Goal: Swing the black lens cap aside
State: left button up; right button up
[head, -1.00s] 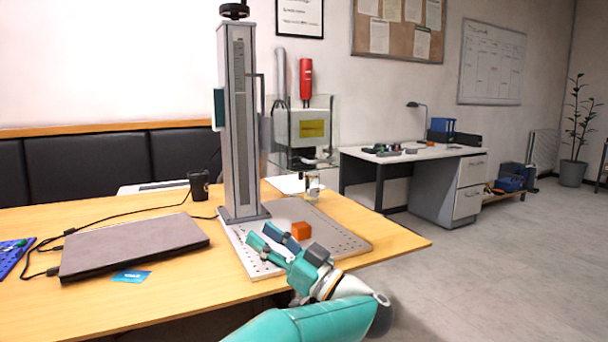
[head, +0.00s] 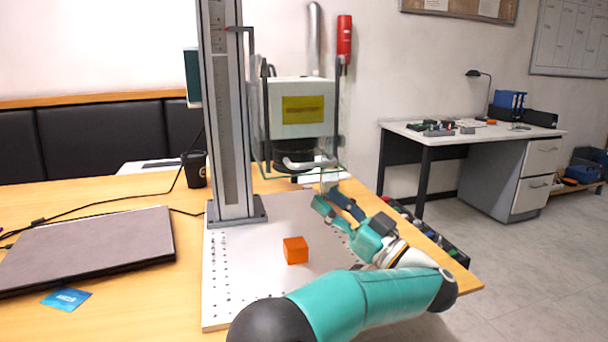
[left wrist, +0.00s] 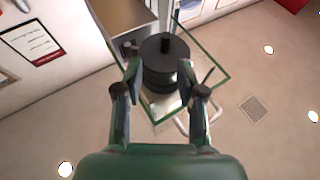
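The marker head (head: 302,108) is a pale box with a yellow label on the grey column. Black round lens parts (head: 294,158) hang under it, and I cannot clearly tell the lens cap from the lens there. My left gripper (head: 336,199) is below and right of them, above the plate, its two fingers apart and empty. In the left wrist view, stacked black discs (left wrist: 160,78) with a central knob show beyond the open fingers (left wrist: 160,72), with no clear contact. My right gripper is not in view.
An orange cube (head: 295,250) sits on the perforated plate (head: 240,290). Clear panels (head: 262,125) surround the marker head. A pale curved bar (head: 303,163) is close under the lens. A laptop (head: 85,245), blue card (head: 67,298) and black cup (head: 194,169) are at left.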

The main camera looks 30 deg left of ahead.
pick_arm(q)
jog(key=s+p+x, duration=0.1)
jog(key=p+x, duration=0.1)
jog(key=x, duration=0.5)
jog(key=shift+w+a, duration=0.2)
jog(key=shift+a, duration=0.3)
grip_shut()
